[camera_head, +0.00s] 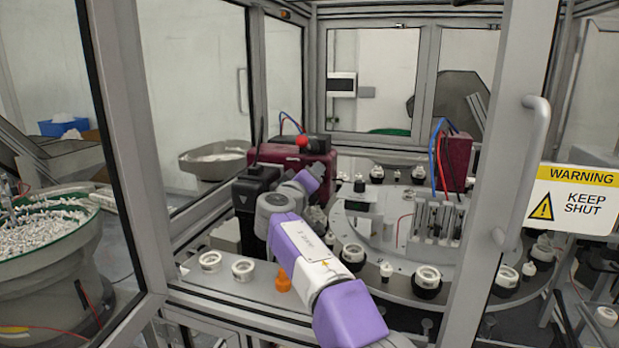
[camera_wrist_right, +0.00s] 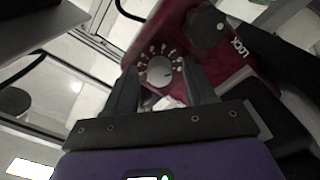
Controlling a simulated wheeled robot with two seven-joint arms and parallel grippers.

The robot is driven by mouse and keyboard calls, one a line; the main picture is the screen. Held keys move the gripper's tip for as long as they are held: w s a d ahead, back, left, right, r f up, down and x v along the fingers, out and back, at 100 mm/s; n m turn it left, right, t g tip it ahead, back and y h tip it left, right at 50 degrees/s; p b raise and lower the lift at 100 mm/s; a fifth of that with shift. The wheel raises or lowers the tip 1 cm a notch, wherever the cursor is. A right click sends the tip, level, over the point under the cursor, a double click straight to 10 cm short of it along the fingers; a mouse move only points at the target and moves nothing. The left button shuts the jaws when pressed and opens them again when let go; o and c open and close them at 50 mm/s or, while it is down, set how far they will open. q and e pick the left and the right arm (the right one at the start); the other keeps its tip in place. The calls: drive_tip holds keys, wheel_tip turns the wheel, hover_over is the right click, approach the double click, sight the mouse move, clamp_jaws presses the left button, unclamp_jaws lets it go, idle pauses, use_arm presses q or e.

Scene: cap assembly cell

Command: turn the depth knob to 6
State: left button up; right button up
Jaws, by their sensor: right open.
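The depth knob (camera_wrist_right: 160,71) is a pale round knob in a ring of small white marks on a dark red housing, in the right wrist view. Its numbers and pointer are too small to read. My right gripper (camera_wrist_right: 160,76) is open, with one dark finger on each side of the knob. I cannot tell whether the fingers touch it. In the head view the dark red housing (camera_head: 292,158) stands behind my purple right arm. The knob and the right fingertips cannot be made out there. My left gripper is not in view.
A black knob (camera_wrist_right: 207,26) marked LOCK sits close to the depth knob. The door frame with its warning sign (camera_head: 578,199) stands at the right. White rings (camera_head: 210,260) and an orange piece (camera_head: 283,281) stand on the front ledge. A bowl of white parts (camera_head: 48,236) is at the left.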

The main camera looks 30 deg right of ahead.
clamp_jaws()
drive_tip(key=n+p, duration=0.2)
drive_tip(key=n, duration=0.9)
drive_tip(key=shift+n+p, duration=0.3)
drive_tip(key=shift+n, duration=0.1)
idle(0.5)
unclamp_jaws()
